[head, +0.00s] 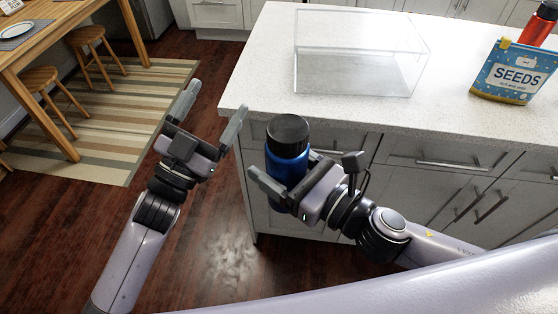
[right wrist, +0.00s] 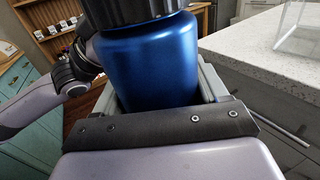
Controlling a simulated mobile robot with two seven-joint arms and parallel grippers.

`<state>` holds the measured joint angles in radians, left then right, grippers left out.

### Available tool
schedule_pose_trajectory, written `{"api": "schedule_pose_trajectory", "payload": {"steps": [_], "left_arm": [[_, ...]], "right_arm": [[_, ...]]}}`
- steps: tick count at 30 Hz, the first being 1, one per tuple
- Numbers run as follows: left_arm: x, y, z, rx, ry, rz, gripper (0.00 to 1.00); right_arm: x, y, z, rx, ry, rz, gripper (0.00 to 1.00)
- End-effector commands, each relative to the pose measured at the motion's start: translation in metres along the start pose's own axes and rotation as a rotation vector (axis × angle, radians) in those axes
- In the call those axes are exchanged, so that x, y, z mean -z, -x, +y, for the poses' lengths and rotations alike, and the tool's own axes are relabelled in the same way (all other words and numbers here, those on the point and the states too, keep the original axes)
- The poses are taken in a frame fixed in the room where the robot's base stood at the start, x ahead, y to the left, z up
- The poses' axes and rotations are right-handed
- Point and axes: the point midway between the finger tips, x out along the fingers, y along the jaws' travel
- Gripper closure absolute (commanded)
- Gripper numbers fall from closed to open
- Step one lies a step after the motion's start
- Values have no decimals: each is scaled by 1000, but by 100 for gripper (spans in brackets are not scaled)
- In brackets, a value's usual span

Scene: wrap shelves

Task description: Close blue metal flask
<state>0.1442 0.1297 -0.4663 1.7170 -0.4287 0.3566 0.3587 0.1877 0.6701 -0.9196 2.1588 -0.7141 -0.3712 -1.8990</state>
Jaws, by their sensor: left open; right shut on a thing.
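The blue metal flask (head: 287,165) is upright in the head view, in front of the counter. A black cap (head: 288,130) sits on its top. My right gripper (head: 280,187) is shut around the flask's body. In the right wrist view the blue body (right wrist: 150,65) fills the space between the fingers, and part of the black cap (right wrist: 130,8) shows at the top edge. My left gripper (head: 213,112) is open and empty, to the left of the flask and apart from it. Whether the cap is fully tightened cannot be told.
The white speckled counter (head: 265,85) lies just behind the flask. A clear box (head: 360,55) stands on it, with a seeds bag (head: 512,72) and a red bottle (head: 538,25) at the right. A wooden table (head: 55,35) and stools (head: 42,78) stand far left.

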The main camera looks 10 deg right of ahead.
Motion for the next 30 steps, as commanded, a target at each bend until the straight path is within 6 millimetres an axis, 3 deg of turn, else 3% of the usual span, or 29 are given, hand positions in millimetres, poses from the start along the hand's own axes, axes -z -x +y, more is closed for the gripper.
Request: {"api": "schedule_pose_trajectory", "payload": {"steps": [1, 6, 13, 21, 30], "left_arm": [[17, -17, 4, -46, -22, 69, 16], [68, -55, 29, -220, -75, 272, 16], [128, -83, 75, -511, -146, 498, 16], [175, -85, 135, -926, -245, 660, 16], [187, -64, 185, -1446, -410, 646, 16]], "right_arm": [[-1, 0, 0, -1, 0, -3, 100], [-1, 0, 0, 0, 0, -3, 100], [-1, 0, 0, -1, 1, -3, 100], [-1, 0, 0, 0, 1, -3, 100], [-1, 0, 0, 0, 1, -3, 100]]}}
